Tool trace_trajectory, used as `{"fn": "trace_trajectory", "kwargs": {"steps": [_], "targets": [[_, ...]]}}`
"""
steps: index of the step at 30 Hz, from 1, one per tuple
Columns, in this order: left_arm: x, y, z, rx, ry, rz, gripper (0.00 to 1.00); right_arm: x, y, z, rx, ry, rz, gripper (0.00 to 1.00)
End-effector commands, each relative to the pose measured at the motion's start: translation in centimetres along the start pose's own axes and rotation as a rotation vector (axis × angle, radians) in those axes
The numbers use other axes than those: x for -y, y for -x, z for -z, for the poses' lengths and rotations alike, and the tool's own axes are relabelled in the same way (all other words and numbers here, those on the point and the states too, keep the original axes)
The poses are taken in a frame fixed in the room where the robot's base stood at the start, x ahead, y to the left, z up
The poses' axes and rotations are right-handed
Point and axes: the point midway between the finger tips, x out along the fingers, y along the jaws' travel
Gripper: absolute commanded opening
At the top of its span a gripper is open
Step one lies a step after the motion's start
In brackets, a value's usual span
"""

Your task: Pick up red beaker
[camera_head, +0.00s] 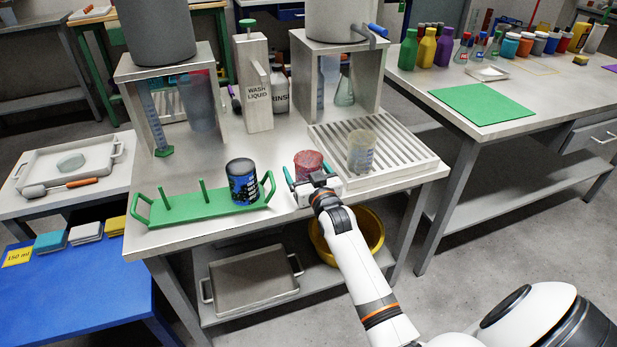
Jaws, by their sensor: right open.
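A red beaker (309,163) stands on the light table, left of the slatted drain rack. My right gripper (303,177) is open at the near side of the red beaker and hides its lower part. Its two green-tipped fingers point toward the beaker, and one shows at its left side. I cannot tell whether the fingers touch it. My left gripper is not in view.
A clear beaker (361,152) stands on the drain rack (408,161) to the right. A dark blue labelled cup (242,182) stands on the green peg rack (177,210) to the left. A yellow basin (370,232) is below.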

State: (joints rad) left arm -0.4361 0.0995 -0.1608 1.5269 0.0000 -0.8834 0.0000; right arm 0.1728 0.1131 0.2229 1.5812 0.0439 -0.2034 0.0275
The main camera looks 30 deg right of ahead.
Motion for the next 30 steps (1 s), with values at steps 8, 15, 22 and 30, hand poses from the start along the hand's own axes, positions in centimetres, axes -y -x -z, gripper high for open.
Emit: {"fn": "trace_trajectory", "kwargs": {"steps": [8,15,22,30], "targets": [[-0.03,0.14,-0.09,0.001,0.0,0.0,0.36,0.01,-0.26,0.02,-0.001,0.0,0.0,0.83],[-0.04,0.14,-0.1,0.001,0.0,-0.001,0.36,0.01,-0.24,0.02,-0.001,0.0,0.0,0.44],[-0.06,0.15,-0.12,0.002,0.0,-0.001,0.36,0.01,-0.24,-0.05,0.001,0.0,0.0,0.34],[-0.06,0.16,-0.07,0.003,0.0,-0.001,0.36,0.01,-0.25,-0.62,0.002,0.0,0.0,0.34]]}}
